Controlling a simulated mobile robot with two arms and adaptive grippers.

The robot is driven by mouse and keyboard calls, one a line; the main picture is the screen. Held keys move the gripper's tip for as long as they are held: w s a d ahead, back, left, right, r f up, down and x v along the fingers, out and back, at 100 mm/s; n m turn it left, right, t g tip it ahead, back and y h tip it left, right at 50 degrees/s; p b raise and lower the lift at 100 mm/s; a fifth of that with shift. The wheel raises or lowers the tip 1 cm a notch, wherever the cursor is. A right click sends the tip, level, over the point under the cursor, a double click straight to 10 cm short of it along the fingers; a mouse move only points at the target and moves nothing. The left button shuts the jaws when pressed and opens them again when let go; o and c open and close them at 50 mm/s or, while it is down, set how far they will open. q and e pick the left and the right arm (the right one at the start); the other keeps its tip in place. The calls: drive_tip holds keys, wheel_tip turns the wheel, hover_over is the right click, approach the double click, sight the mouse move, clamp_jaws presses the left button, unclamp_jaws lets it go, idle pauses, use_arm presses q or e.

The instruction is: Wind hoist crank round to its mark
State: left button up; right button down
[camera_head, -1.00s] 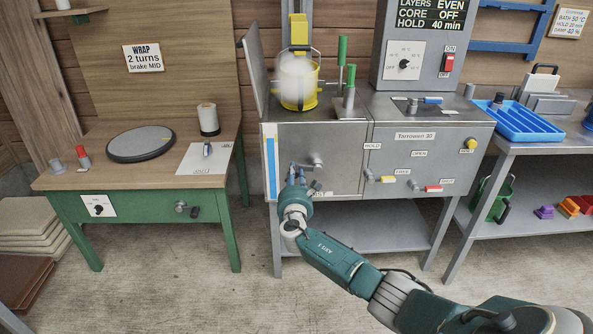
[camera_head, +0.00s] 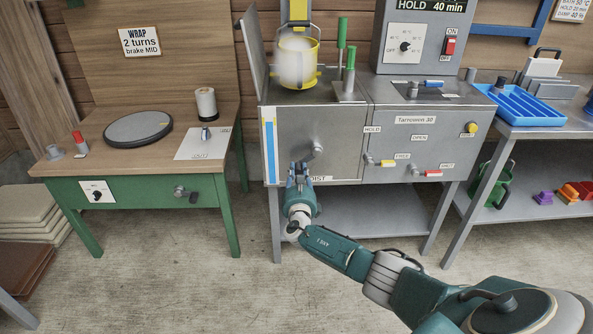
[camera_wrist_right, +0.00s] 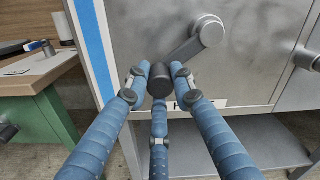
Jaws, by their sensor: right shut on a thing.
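The hoist crank (camera_head: 317,150) is a grey arm on the front of the steel cabinet (camera_head: 335,125). In the right wrist view its hub (camera_wrist_right: 208,30) is at the upper right, and its arm slants down left to a dark knob (camera_wrist_right: 160,80). My right gripper (camera_head: 298,172) has its blue fingers shut around that knob, also seen in the right wrist view (camera_wrist_right: 158,88). The HOIST label below is partly hidden by the gripper. A yellow basket (camera_head: 314,78) with something whitish inside hangs above the cabinet top. I cannot make out the crank's mark. My left gripper is out of view.
Green-handled levers (camera_head: 349,60) stand on the cabinet top. A green-legged table (camera_head: 63,170) stands at left, a shelf bench with a blue tray (camera_head: 522,106) at right. The floor in front is open.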

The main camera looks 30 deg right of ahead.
drive_tip(key=shift+s+f+n, duration=0.1)
drive_tip(key=shift+f+n, duration=0.2)
drive_tip(key=shift+f, duration=0.05)
drive_tip(key=c, duration=1.5)
unclamp_jaws()
drive_tip(key=shift+o, duration=0.2)
drive_tip(key=shift+r, duration=0.1)
drive_tip(key=v, duration=1.2)
